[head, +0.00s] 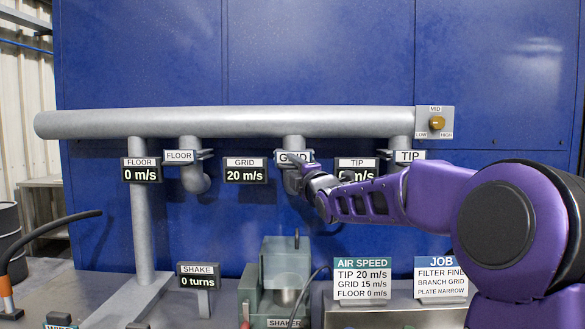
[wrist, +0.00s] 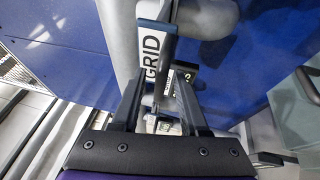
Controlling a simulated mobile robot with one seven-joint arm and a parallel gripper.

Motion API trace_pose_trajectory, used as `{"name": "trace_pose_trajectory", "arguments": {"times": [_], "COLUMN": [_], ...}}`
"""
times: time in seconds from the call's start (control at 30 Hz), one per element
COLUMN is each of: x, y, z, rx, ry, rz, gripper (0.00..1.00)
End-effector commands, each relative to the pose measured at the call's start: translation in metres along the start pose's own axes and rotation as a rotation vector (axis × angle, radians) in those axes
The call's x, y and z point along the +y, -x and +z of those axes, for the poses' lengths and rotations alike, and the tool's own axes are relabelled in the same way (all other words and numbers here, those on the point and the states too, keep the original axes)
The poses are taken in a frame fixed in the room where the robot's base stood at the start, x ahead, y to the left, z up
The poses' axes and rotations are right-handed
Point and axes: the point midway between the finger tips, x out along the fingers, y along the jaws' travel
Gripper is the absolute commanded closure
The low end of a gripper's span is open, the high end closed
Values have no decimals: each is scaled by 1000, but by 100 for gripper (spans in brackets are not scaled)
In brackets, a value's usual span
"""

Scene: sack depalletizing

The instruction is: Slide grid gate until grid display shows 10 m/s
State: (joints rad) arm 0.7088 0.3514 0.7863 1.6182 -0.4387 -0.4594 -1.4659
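The grid display (head: 246,171) reads 20 m/s. The grid gate (head: 292,157), labelled GRID, is on the branch pipe to its right, partly hidden by my gripper. In the wrist view its GRID label (wrist: 151,54) appears sideways, beside a dark bar-like handle (wrist: 168,48). My gripper (head: 303,168) is at the gate, reaching in from the right. In the wrist view the fingers of my gripper (wrist: 160,85) stand apart, with the handle's lower part between them. Clear gaps show beside the handle; contact is not visible.
The floor display (head: 141,171) reads 0 m/s; the tip display (head: 357,170) is partly covered by my arm. The floor gate (head: 180,156) and tip gate (head: 408,156) flank the grid gate. An air speed card (head: 362,278) lists GRID 15 m/s. A shaker (head: 284,270) stands below.

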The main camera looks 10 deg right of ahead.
Motion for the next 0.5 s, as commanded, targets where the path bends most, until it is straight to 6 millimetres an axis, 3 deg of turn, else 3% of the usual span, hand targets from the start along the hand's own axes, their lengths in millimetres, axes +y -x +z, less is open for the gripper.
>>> {"name": "trace_pose_trajectory", "arguments": {"times": [0.03, 0.23, 0.5], "x": [0, 0, 0], "y": [0, 0, 0], "z": [0, 0, 0], "rx": [0, 0, 0], "ry": [0, 0, 0], "rz": [0, 0, 0], "gripper": [66, 100, 100]}}
